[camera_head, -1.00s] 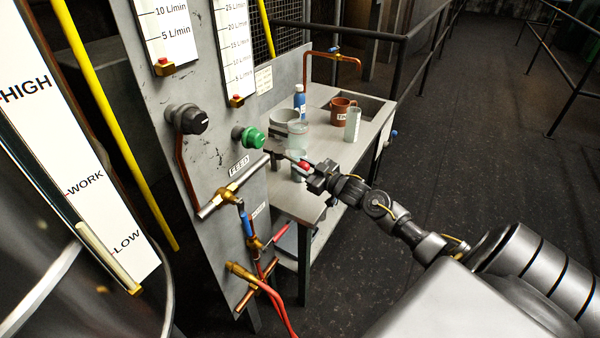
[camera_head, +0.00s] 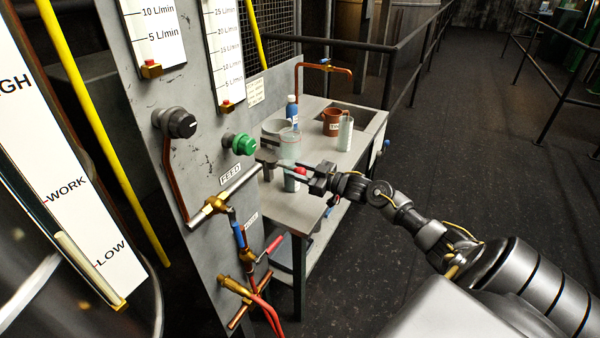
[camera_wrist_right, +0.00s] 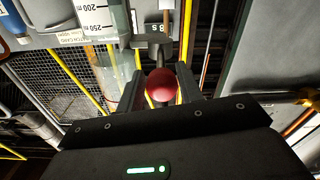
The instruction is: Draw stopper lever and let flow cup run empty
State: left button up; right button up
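The stopper lever's red ball knob (camera_head: 300,171) is by the side table, beside the tips of my right gripper (camera_head: 308,177). In the right wrist view the red knob (camera_wrist_right: 160,85) sits between the two dark fingers (camera_wrist_right: 160,82), with a narrow strip of background beside it. The fingers look open around it; firm contact is not visible. My left gripper is out of view.
The grey panel (camera_head: 205,165) carries a green knob (camera_head: 243,144), a black knob (camera_head: 181,123) and copper pipework. The side table (camera_head: 365,140) holds a blue bottle (camera_head: 292,111), a grey pot (camera_head: 275,130), a brown mug (camera_head: 331,125) and a metal cylinder (camera_head: 345,133). Floor at right is open.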

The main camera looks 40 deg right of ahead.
jog(key=shift+o, duration=1.2)
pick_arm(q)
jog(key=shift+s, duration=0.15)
pick_arm(e)
jog(key=shift+s+f, duration=0.1)
jog(key=shift+s+d, duration=0.2)
jog(key=shift+s, duration=0.15)
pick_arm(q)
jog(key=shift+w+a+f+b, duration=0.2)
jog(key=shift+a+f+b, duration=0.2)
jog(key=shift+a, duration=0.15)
pick_arm(e)
jog(key=v, duration=0.9)
jog(key=shift+s, duration=0.4)
jog(key=shift+d, duration=0.2)
